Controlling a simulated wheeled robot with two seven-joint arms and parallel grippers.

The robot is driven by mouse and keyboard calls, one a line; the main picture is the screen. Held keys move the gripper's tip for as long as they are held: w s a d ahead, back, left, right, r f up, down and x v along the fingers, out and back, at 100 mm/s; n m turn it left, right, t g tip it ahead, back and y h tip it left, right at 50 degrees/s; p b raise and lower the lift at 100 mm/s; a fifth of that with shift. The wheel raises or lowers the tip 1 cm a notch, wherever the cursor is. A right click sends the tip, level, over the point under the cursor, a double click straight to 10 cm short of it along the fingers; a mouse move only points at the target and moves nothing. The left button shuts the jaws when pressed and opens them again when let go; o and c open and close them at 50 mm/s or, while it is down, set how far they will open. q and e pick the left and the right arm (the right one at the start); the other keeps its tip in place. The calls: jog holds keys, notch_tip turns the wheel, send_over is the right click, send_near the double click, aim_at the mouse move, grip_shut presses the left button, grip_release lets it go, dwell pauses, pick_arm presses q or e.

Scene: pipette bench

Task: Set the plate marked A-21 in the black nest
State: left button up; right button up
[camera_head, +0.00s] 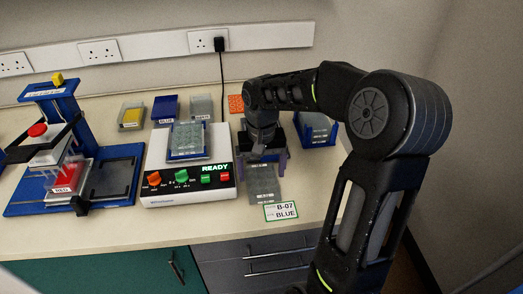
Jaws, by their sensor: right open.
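No marking A-21 can be read in this view. A clear plate with wells (187,138) sits on top of the white device (188,186), whose display reads READY. A grey translucent plate (264,186) lies on the bench just below my right gripper (260,151). That gripper points down and is open; the arm hides part of what is behind it. A dark, flat bed (113,181) on the blue stand (128,155) at left looks like the black nest, but I cannot be sure. My left gripper is not in view.
A card reading B-07 BLUE (281,211) is at the bench's front edge. A red-capped unit (38,131) stands over a red rack (68,178) at left. Yellow (132,117), blue (165,110) and grey (202,107) boxes line the back. A blue holder (316,129) is at right.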

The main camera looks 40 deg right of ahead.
aim_at(261, 182)
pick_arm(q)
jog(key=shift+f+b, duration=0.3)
pick_arm(e)
notch_tip(261, 182, up, 10)
jog(key=shift+f, duration=0.2)
jog(key=shift+o, duration=0.3)
jog(key=shift+a, duration=0.1)
